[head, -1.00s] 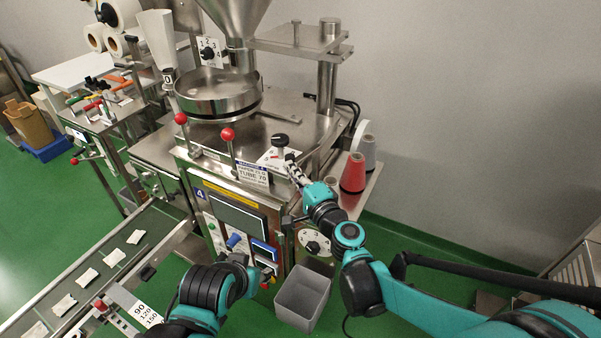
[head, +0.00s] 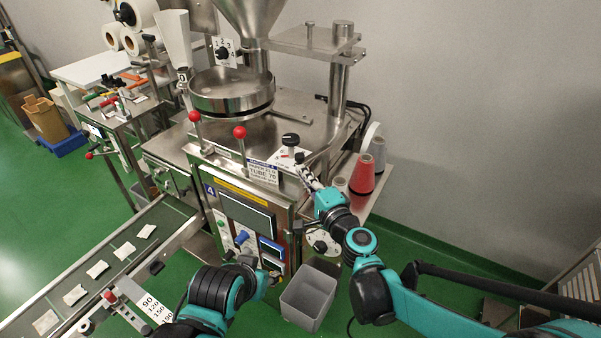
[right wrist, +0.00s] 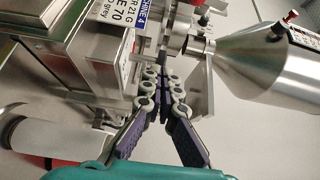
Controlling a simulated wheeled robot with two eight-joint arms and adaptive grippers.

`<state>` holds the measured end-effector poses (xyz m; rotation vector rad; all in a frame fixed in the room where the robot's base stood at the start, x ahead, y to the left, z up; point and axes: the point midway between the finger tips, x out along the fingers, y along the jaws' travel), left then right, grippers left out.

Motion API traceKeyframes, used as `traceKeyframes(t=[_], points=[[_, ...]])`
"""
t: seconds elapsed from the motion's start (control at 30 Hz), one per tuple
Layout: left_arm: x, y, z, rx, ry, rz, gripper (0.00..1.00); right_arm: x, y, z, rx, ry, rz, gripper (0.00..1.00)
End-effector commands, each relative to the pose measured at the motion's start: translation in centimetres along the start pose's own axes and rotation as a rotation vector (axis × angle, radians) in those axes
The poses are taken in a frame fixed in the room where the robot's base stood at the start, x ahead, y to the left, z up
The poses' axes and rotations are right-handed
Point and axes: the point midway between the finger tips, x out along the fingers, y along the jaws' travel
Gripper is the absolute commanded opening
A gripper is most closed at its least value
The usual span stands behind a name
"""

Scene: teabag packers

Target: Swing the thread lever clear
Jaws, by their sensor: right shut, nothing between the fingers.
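Machine 4 (head: 225,167) stands in the middle of the head view. It carries two upright levers with red balls, a left one (head: 194,117) and a right one (head: 239,132). A black knob (head: 290,139) stands on a white marked plate at its right corner. I cannot tell which part is the thread lever. My right gripper (head: 301,166) is shut and empty beside that corner, below the knob. In the right wrist view its fingers (right wrist: 163,78) meet near metal brackets; contact is unclear. My left gripper (head: 268,279) is low before the control panel, its fingers too small to read.
A red thread cone (head: 363,174) and a grey cone (head: 378,154) stand on a shelf right of my right gripper. A grey bin (head: 311,296) stands on the floor below. A conveyor (head: 110,225) with several packets runs at left. A steel hopper (head: 247,20) rises above the machine.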

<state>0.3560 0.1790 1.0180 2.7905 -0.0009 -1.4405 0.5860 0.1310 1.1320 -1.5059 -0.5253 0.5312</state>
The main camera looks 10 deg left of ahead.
Motion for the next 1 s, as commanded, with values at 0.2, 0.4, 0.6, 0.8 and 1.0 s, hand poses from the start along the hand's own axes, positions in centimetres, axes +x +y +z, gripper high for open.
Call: traceKeyframes(t=[0.2, 0.4, 0.6, 0.8, 1.0], points=[[-0.9, 0.0, -0.6, 0.000, 0.000, 0.000, 0.40, -3.5, -0.2, 3.0, 0.000, -0.005, 0.000, 0.00], [-1.4, 0.0, -1.0, 0.000, 0.000, 0.000, 0.40, -6.2, -0.1, 5.7, 0.000, -0.004, 0.000, 0.00], [-1.6, 0.0, -1.1, 0.000, 0.000, 0.000, 0.40, -7.4, 0.0, 6.8, 0.000, -0.001, 0.000, 0.00], [-1.6, 0.0, -1.1, 0.000, 0.000, 0.000, 0.40, -7.7, -0.1, 6.7, -0.019, -0.003, 0.003, 0.00], [-1.6, 0.0, -1.1, 0.000, 0.000, 0.000, 0.40, -10.4, -0.9, 4.5, -0.313, -0.048, 0.086, 0.00]])
